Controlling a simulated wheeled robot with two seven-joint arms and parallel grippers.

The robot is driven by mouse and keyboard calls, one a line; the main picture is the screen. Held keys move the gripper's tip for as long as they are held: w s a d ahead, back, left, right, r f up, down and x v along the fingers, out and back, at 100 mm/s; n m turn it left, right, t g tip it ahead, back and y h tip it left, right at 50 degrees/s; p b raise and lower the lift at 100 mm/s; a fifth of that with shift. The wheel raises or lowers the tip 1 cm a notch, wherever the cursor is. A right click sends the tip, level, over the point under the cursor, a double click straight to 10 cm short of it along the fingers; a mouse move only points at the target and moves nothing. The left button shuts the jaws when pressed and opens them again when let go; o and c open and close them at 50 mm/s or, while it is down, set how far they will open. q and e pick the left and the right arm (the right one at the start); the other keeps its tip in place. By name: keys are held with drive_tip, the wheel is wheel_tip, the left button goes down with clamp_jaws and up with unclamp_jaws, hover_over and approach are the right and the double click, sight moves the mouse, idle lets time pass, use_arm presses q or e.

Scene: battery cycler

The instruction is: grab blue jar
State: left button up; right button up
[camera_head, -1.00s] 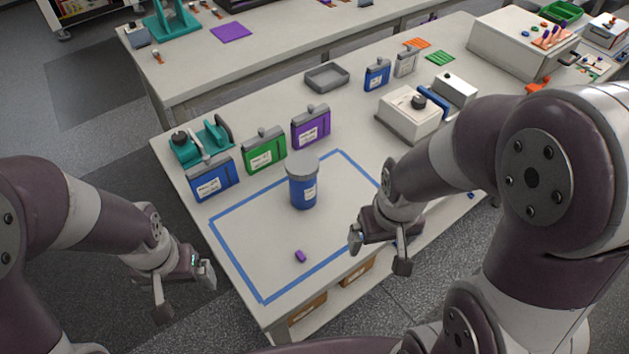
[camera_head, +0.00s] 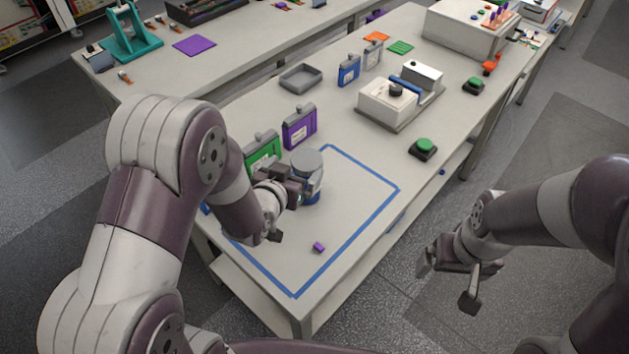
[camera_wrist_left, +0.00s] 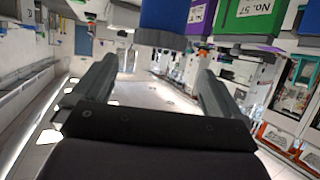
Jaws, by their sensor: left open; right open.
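The blue jar (camera_head: 312,194) with a grey lid (camera_head: 308,160) stands upright inside the blue tape outline on the near table. My left gripper (camera_head: 296,207) is open at the jar's left front side and covers part of it. In the left wrist view the picture is upside down, and the jar (camera_wrist_left: 163,16) shows at the top edge, lid downward. The fingers of my left gripper (camera_wrist_left: 153,80) are spread there, with nothing between them. I cannot tell whether they touch the jar. My right gripper (camera_head: 447,281) is open and empty, over the floor beyond the table's right edge.
Green (camera_head: 263,150) and purple (camera_head: 299,127) labelled cases stand behind the jar. A small purple block (camera_head: 319,247) lies in the outline. A grey tray (camera_head: 300,77), a white device (camera_head: 388,103) and a green button (camera_head: 424,146) are farther back. The outline's right part is clear.

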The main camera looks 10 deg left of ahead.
sight(308, 157)
use_arm(q)
drive_tip(key=p+x, duration=0.1)
drive_tip(key=x, duration=0.3)
drive_tip(key=p+x, duration=0.1)
drive_tip(key=x, duration=0.4)
drive_tip(key=shift+w+d+f, duration=0.15)
drive_tip(key=shift+d+f, duration=0.05)
drive_tip(key=shift+f, duration=0.15)
drive_tip(key=shift+w+f, duration=0.1)
drive_tip(key=shift+w, duration=0.1)
drive_tip(key=shift+s, duration=0.1)
drive_tip(key=shift+c, duration=0.7)
drive_tip(key=c, duration=1.1)
drive_tip(key=shift+r, duration=0.2)
